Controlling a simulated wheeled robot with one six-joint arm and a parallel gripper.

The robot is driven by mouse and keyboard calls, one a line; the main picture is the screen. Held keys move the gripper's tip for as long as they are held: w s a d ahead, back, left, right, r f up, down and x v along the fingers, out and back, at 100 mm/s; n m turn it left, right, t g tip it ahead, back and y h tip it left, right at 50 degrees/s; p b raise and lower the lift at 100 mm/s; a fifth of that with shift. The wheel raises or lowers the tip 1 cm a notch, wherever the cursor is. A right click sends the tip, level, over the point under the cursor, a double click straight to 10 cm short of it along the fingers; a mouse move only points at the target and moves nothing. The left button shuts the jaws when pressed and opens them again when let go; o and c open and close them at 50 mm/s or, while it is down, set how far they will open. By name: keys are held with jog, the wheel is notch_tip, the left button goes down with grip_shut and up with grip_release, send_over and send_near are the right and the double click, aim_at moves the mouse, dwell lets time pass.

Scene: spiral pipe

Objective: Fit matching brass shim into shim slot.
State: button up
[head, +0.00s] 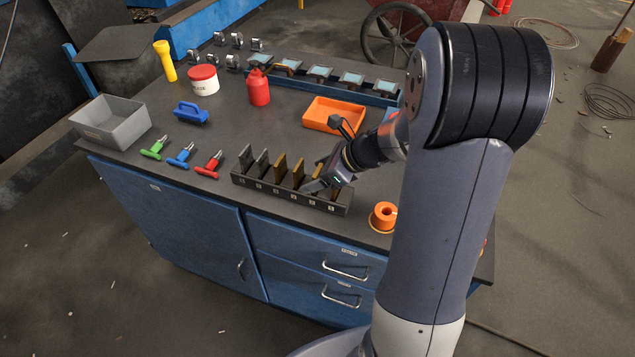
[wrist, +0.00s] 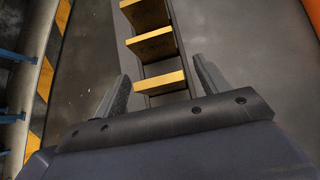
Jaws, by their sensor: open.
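A dark rack (head: 330,205) near the table's front edge holds a row of upright shims. The left two are grey, and those to the right are brass, such as one brass shim (head: 279,167). My gripper (head: 318,186) is over the right part of the rack. In the wrist view my gripper (wrist: 160,72) is open, with one finger on each side of the nearest brass shim (wrist: 161,84). Gaps show between that shim and both fingers. Two more brass shims stand beyond it. My gripper partly hides the rack's right end in the head view. I cannot identify the shim slot.
An orange tray (head: 334,114) lies behind the rack, and a blue rack with several glass-topped units (head: 319,73) stands at the back. An orange tape roll (head: 383,217) is right of the rack. Coloured T-handled tools (head: 181,155) and a grey bin (head: 110,121) are left.

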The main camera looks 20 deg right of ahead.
jog(key=shift+c, duration=0.2)
jog(key=c, duration=1.3)
